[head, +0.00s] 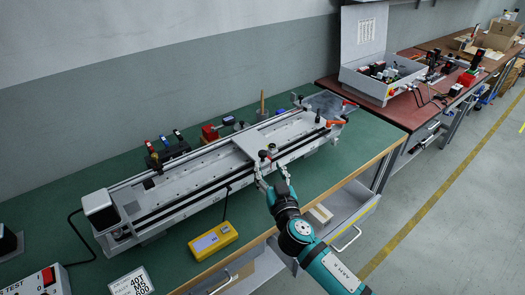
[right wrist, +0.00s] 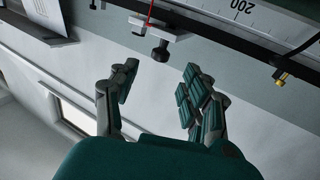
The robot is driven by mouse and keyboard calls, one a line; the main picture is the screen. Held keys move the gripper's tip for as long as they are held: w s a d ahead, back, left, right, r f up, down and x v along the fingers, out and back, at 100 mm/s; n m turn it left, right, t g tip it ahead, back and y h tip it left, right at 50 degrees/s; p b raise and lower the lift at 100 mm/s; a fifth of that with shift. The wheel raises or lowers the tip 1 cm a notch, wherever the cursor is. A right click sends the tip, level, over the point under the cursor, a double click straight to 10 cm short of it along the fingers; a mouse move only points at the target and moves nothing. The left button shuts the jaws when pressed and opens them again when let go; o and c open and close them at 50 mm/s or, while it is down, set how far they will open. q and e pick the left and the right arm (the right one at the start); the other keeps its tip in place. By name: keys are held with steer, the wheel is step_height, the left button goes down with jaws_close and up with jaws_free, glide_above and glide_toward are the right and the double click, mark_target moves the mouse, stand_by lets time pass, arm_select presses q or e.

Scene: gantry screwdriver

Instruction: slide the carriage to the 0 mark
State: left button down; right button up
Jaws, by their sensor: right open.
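The long grey gantry rail (head: 180,178) lies across the green bench. Its carriage, a flat light plate (head: 257,142), sits right of the middle, with a dark knob (head: 264,155) at its front edge. In the right wrist view the black knob (right wrist: 160,50) hangs from a bracket with a thin red pointer line (right wrist: 150,14). A scale (right wrist: 245,10) beside it reads 200, upside down; the 0 mark cannot be made out. My right gripper (head: 270,172) is open, also in the right wrist view (right wrist: 158,88), its fingers just short of the knob and not touching it. My left gripper is out of view.
A yellow meter (head: 213,240) lies in front of the rail, with a dark cable near it. A label card (head: 131,284) and a control box (head: 40,283) stand at front left. An orange-handled lever (head: 335,123) is at the rail's right end. An open drawer (head: 345,212) juts out below the bench.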

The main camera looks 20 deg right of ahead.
mark_target(263, 158)
steer(key=w, duration=0.8)
steer(key=shift+d, duration=0.2)
steer(key=shift+c, duration=0.2)
steer(key=c, duration=0.9)
steer(key=shift+f, duration=0.1)
jaws_close()
steer(key=shift+w+a+f, duration=0.1)
steer(key=shift+w+f, duration=0.05)
steer(key=shift+f, duration=0.05)
